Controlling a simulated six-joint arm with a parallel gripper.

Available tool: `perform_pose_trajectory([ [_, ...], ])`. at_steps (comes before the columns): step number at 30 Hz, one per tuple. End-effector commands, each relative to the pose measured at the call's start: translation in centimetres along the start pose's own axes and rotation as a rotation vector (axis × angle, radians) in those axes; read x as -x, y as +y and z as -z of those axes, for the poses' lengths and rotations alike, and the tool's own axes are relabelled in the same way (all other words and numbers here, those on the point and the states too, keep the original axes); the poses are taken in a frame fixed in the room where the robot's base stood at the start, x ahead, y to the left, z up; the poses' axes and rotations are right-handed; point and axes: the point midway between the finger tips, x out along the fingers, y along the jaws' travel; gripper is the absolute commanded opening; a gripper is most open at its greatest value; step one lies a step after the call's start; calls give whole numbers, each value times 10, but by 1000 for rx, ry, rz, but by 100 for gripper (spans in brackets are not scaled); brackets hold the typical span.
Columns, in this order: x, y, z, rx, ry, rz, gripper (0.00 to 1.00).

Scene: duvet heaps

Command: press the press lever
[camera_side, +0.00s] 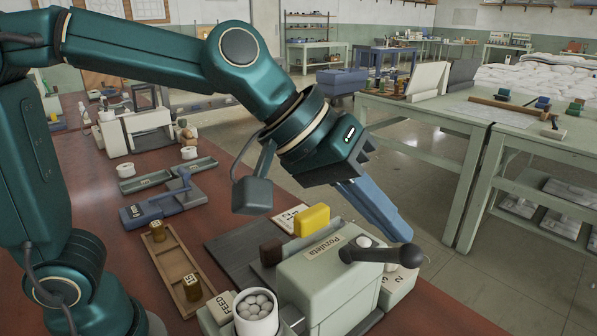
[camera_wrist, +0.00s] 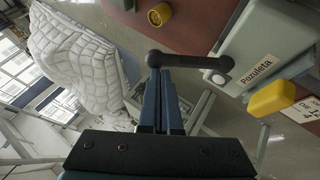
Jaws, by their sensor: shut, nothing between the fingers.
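The press (camera_side: 325,280) is a pale grey-green box labelled "Pozuleta" near the front of the red-brown bench. Its black lever (camera_side: 372,254) sticks out to the right from a round pivot near the top and ends in a ball knob; it looks about level. My gripper (camera_side: 402,234) is shut and empty, its blue fingers slanting down so the tips are just above the knob end. In the wrist view the lever (camera_wrist: 190,61) runs across beyond the fingertips (camera_wrist: 160,78), with the knob at the left, straight past them. I cannot tell whether they touch.
A yellow block (camera_side: 312,219) sits behind the press. A white cup of balls (camera_side: 256,314) stands at its front left. A wooden tray (camera_side: 172,262) and a blue-grey clamp device (camera_side: 160,206) lie further left.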

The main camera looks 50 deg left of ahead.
Motion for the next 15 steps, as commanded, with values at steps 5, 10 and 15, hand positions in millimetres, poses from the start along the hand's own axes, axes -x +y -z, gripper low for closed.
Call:
perform_pose_trajectory([
  [5, -2, 1, -2, -13, -3, 20, 0],
  [10, -6, 4, -4, -39, -4, 58, 0],
  [15, -13, 7, -8, -79, -5, 125, 0],
])
